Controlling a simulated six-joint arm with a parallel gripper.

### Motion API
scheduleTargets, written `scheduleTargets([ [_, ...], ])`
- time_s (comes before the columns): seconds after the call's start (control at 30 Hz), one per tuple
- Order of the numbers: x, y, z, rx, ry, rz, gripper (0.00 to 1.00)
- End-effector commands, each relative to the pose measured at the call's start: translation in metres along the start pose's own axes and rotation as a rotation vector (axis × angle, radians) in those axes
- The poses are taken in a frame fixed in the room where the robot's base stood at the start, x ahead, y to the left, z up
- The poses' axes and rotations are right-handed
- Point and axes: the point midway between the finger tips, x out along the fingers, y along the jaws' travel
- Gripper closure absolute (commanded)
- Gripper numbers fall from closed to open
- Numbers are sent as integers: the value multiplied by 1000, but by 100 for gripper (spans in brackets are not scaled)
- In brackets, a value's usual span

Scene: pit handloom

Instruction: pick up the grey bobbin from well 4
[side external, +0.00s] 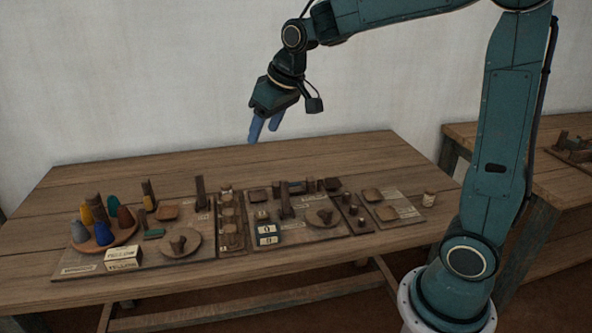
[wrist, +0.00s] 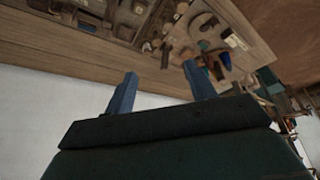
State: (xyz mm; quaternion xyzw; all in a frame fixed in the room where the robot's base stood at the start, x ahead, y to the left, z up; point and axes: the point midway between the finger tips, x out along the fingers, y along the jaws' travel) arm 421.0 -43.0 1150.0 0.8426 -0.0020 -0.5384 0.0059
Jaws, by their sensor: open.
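A grey cone-shaped bobbin (side external: 79,231) stands at the left end of a round wooden tray (side external: 107,248) on the table's left side. Blue (side external: 103,234), teal (side external: 113,206), orange (side external: 86,215) and brown (side external: 125,217) cones stand around it. The well numbers cannot be read. My gripper (side external: 262,131) is open and empty, high above the back of the table and well to the right of the tray. Its two blue fingers also show in the wrist view (wrist: 160,69), apart with nothing between them. The cones there are small and hard to tell apart.
Upright wooden posts (side external: 200,190), a round dish (side external: 180,244) and blue number blocks (side external: 267,235) stand on boards across the table. The air around my gripper is clear.

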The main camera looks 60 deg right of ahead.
Motion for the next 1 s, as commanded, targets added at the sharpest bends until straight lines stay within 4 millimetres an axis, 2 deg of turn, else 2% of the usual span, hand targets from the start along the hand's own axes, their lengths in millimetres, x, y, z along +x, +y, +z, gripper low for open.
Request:
scheduleTargets([
  [0.03, 12, 4, -9, 2, -7, 0, 45],
  [0.2, 48, 18, -36, 2, -16, -1, 45],
  [0.4, 96, 35, -60, 4, -26, -4, 45],
  [0.7, 167, 61, -83, 7, -39, -8, 45],
  [0.83, 186, 67, -87, 8, -41, -9, 45],
  [1.0, 195, 70, -89, 8, -41, -10, 45],
])
